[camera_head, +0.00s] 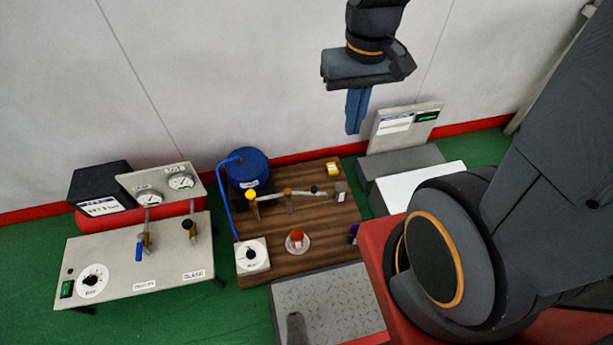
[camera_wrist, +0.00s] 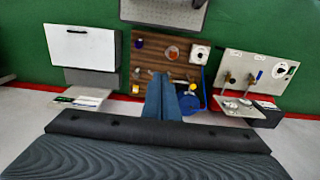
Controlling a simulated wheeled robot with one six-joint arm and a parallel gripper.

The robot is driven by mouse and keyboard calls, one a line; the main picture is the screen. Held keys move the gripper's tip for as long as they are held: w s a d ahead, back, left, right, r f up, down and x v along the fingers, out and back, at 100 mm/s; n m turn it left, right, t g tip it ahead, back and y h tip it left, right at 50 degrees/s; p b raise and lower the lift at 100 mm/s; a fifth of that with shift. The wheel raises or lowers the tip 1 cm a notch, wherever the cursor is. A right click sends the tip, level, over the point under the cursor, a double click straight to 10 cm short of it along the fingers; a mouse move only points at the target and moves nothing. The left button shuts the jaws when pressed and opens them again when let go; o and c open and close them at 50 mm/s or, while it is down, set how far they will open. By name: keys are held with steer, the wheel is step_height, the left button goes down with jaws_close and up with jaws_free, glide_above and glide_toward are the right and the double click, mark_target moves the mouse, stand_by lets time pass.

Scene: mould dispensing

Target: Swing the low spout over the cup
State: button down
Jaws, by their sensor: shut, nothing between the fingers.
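A brass and grey pipe (camera_head: 300,193) runs level across the wooden board, from a yellow knob (camera_head: 251,194) at the blue tank (camera_head: 248,168) to a grey block end (camera_head: 341,191). I cannot tell which part of it is the low spout. A small cup with orange-red contents (camera_head: 297,238) stands on a pale round base in front of the pipe; it also shows in the wrist view (camera_wrist: 172,52). The pipe's end is up and to the right of the cup. My gripper (camera_head: 354,131) is shut and empty, held high behind the board, its blue fingers pointing down.
A white dial box (camera_head: 252,256) sits at the board's front left. A grey gauge bench (camera_head: 140,265) stands to the left. A grey textured plate (camera_head: 335,305) is in front. Grey blocks and an upright panel (camera_head: 405,128) stand to the right. A small yellow item (camera_head: 333,168) lies on the board.

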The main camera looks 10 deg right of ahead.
steer(key=w+f+g+b, duration=0.1)
steer(key=w+f+b, duration=0.7)
steer(key=f, duration=0.8)
steer(key=w+a+f+n+g+b, duration=0.1)
steer(key=w+f+b, duration=0.8)
steer(key=w+f, duration=0.4)
steer(key=w+a+f+n+b, duration=0.1)
steer(key=w+f+b, duration=0.8)
steer(key=f, duration=0.9)
steer(key=shift+w+a+f+g+h, duration=0.2)
steer(key=shift+w+f+g+h, duration=0.15)
steer(key=shift+w, duration=0.75)
steer(key=b, duration=0.3)
glide_above(306, 193)
steer(key=w+d, duration=0.3)
steer(key=w+x, duration=0.2)
steer(key=x, duration=0.7)
steer(key=shift+a+f, duration=0.3)
steer(key=shift+f, duration=0.3)
steer(key=shift+s, duration=0.1)
